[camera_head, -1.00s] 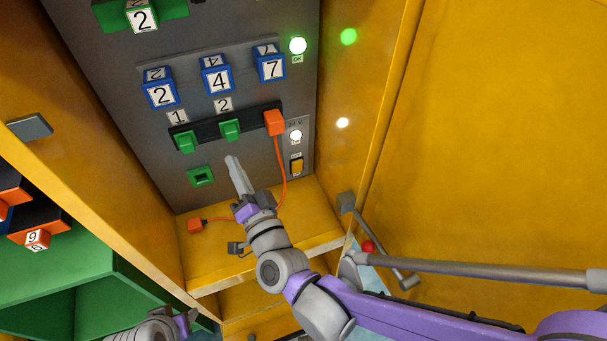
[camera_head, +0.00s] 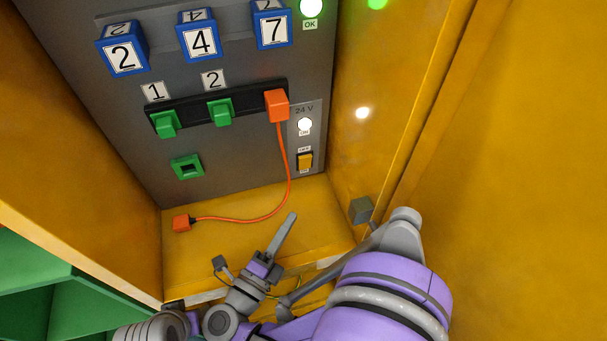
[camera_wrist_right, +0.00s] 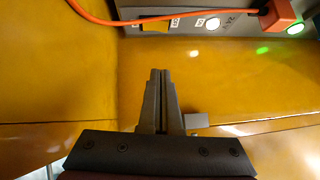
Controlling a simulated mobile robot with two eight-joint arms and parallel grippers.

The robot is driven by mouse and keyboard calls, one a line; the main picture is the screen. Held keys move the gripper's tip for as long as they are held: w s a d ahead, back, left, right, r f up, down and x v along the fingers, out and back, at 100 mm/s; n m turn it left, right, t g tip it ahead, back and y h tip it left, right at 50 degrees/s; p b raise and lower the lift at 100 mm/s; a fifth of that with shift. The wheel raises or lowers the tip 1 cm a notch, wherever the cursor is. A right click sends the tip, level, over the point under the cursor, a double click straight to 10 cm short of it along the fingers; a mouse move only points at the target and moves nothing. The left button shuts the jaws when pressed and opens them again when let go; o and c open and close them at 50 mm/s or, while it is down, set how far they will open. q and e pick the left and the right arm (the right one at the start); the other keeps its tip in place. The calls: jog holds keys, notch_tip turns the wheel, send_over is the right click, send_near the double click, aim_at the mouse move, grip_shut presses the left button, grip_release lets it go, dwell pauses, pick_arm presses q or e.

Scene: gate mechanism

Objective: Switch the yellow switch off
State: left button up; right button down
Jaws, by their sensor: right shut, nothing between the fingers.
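The yellow switch (camera_head: 305,161) is at the lower right of the grey panel, below a lit white lamp (camera_head: 305,124) under the "24 V" label. In the right wrist view the switch (camera_wrist_right: 155,26) shows at the top, partly hidden by the orange cable. My right gripper (camera_head: 287,225) is shut and empty. It is below and in front of the switch, apart from it, over the yellow shelf. My left gripper cannot be clearly made out.
An orange plug (camera_head: 277,105) sits in the black strip, and its orange cable (camera_head: 287,160) runs down to a loose orange plug (camera_head: 181,223) on the shelf (camera_head: 230,245). A yellow side wall (camera_head: 375,150) stands close right of the switch.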

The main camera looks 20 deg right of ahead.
aim_at(312, 159)
jog(key=x, duration=1)
jog(key=shift+b, duration=0.4)
jog(key=w, duration=0.3)
jog(key=shift+w+r, duration=0.15)
jog(key=shift+r, duration=0.05)
jog(key=shift+w+r, duration=0.1)
jog(key=shift+w, duration=0.3)
jog(key=shift+w+r, duration=0.1)
jog(key=shift+r, duration=0.15)
jog(key=shift+w+n+p, duration=0.15)
jog(key=shift+n+p, duration=0.15)
jog(key=shift+f, duration=0.15)
